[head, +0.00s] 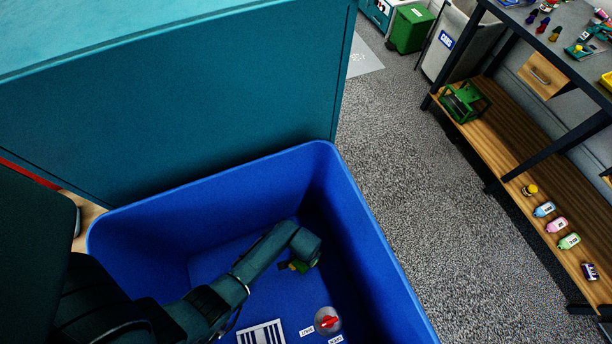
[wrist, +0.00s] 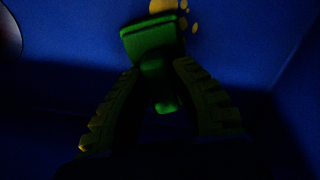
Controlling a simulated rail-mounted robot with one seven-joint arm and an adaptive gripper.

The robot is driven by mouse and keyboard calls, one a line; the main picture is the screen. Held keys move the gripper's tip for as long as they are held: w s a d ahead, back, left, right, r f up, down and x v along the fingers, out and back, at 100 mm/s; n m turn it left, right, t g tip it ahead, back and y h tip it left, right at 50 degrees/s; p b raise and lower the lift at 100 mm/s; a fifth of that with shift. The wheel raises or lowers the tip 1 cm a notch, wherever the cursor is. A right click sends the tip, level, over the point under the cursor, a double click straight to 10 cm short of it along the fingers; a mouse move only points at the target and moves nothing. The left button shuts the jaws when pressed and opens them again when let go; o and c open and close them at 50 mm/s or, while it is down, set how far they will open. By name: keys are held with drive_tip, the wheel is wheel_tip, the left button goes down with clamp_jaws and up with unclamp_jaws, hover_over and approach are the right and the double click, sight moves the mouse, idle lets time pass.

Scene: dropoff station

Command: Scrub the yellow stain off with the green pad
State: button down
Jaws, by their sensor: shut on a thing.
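My gripper (head: 296,266) is down inside the blue bin (head: 208,187). In the wrist view my gripper (wrist: 160,95) is shut on the green pad (wrist: 152,38), with its fingers on both sides of the pad's narrower grip part. The yellow stain (wrist: 166,6) shows at the top edge of the wrist view as a blotch with a few small spots, on a dark blue surface of the bin. The pad's wide end lies just below the stain in the picture and seems to cover part of it. Whether the pad touches the surface cannot be told.
A round grey dial with a red handle (head: 327,321) and a striped label (head: 262,333) are in the bin near my arm. The bin's walls stand close around the gripper. A teal cabinet (head: 200,110) stands behind the bin. A shelf (head: 520,140) with bottles is at the right.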

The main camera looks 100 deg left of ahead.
drive_tip(key=shift+f+b, duration=0.3)
drive_tip(key=shift+f, duration=0.15)
idle(0.4)
